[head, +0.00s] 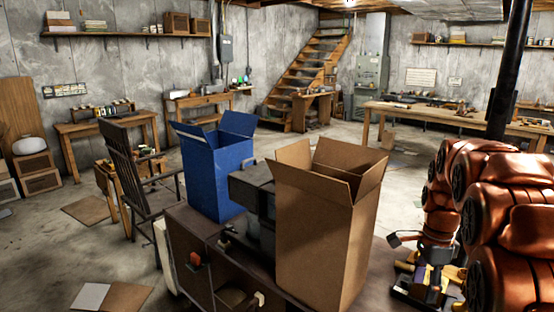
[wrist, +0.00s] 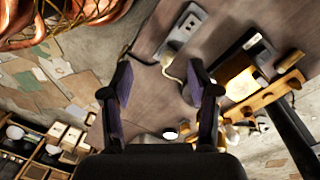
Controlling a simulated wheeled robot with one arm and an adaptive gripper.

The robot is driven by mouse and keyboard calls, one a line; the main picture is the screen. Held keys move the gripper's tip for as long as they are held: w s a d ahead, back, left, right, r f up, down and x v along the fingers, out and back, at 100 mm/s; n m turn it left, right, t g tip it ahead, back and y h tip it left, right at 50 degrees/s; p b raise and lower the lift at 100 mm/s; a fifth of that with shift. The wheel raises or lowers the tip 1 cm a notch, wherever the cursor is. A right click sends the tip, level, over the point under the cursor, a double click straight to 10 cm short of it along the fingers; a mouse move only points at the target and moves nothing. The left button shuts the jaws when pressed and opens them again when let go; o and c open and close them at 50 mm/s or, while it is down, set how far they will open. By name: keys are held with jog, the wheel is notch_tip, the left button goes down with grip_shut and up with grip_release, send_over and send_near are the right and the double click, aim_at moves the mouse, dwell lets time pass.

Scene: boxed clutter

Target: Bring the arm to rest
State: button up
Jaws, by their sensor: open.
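My gripper (wrist: 162,78) shows in the wrist view with its two dark, purple-padded fingers spread apart. Nothing is held between them. Behind the gap lies a brown wooden surface with a cable on it. My copper-coloured arm (head: 500,215) is folded at the right side of the head view, right of the tall cardboard box. I cannot clearly make out the fingers in the head view.
An open cardboard box (head: 315,240) and an open blue box (head: 212,172) stand on a dark cabinet (head: 190,225), with a grey machine (head: 252,192) between them. A rocking chair (head: 130,175) stands left. Workbenches line the walls; the middle floor is mostly clear.

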jog(key=s+a+r+n+p, duration=0.1)
jog(key=s+a+n, duration=0.4)
jog(key=s, duration=0.5)
jog(key=s+a+r+n+p, duration=0.1)
jog(key=s+a+n+p, duration=0.2)
jog(key=s, duration=0.7)
jog(key=s+a+r+n+p, duration=0.2)
jog(key=s+a+n, duration=0.5)
jog(key=s+n, duration=0.3)
jog(key=shift+a+n+g, duration=0.25)
jog(key=shift+n+g, duration=0.05)
jog(key=shift+n, duration=0.2)
